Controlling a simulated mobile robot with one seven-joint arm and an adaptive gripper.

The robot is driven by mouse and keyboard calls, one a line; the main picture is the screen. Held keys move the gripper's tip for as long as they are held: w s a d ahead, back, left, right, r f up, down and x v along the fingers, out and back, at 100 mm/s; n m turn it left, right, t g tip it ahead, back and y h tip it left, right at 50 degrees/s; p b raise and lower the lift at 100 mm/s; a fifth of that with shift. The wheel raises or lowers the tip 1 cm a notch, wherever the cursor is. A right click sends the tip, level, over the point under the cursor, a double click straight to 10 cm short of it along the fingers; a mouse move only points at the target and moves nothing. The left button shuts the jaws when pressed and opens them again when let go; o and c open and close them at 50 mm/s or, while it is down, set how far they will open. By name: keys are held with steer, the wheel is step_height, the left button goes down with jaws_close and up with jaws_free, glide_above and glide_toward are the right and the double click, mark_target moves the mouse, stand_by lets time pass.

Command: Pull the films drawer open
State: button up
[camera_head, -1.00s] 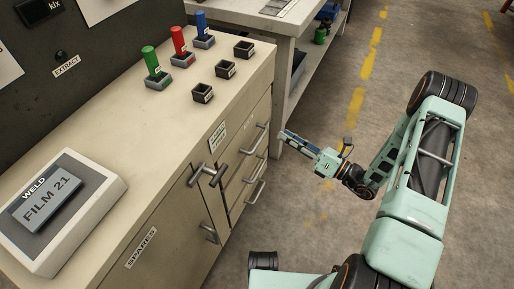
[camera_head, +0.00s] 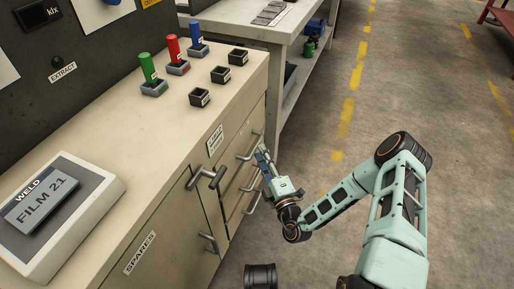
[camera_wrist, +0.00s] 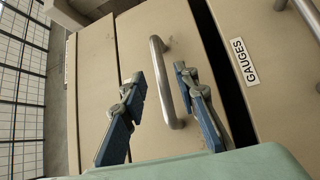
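My gripper (camera_head: 264,160) is at the drawer fronts on the right end of the beige cabinet. In the wrist view my gripper (camera_wrist: 159,78) is open, with one finger on each side of a grey bar handle (camera_wrist: 165,85). The fingers look apart from the bar. The handle is on a beige drawer front (camera_wrist: 140,30) beside the drawer labelled GAUGES (camera_wrist: 243,62). A dark gap runs between these two fronts. No FILMS label is readable, so I cannot tell by name which drawer this is.
The cabinet top (camera_head: 150,125) holds red, green and blue pegs in sockets, several empty black sockets and a FILM 21 block (camera_head: 42,203) on a WELD stand. A SPARES door (camera_head: 165,240) is left of the drawers.

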mark_target(257, 144)
steer(key=shift+b+x, duration=0.35)
steer(key=shift+x, duration=1.95)
steer(key=shift+c, duration=0.2)
jaws_close()
